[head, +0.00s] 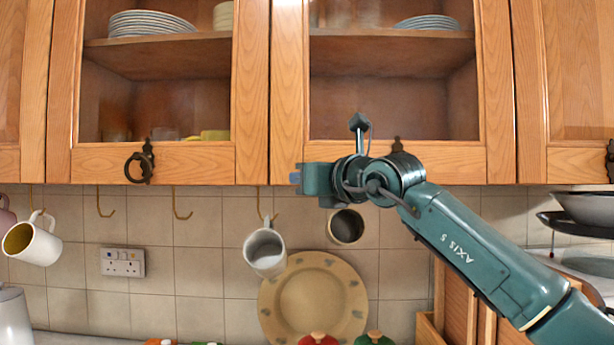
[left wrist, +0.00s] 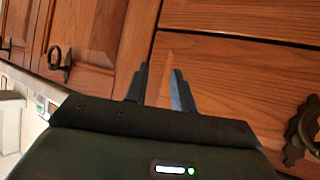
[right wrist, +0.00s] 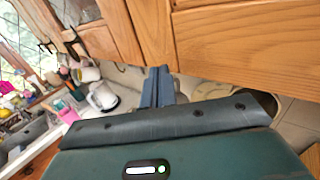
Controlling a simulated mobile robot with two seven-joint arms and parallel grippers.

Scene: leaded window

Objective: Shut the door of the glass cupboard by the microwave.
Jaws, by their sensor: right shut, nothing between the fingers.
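Two glass-fronted cupboard doors show in the head view: a left one (head: 60,100) with a dark ring handle (head: 139,163), and a right one (head: 495,100) whose handle (head: 397,146) is partly behind my arm. Both look flush or nearly so; I cannot tell whether either stands slightly ajar. My right gripper (head: 295,178) points left, just in front of the right door's lower left edge. Its fingers are together and empty in the right wrist view (right wrist: 158,88). My left gripper (left wrist: 158,88) is open and empty before wooden cupboard fronts. I cannot make out the microwave.
Mugs hang below the cupboards, including a white one (head: 265,250) close under my right gripper. A round plate (head: 312,295) leans against the tiles. Dark pans (head: 585,210) stand at the right. A kettle (right wrist: 102,97) shows in the right wrist view.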

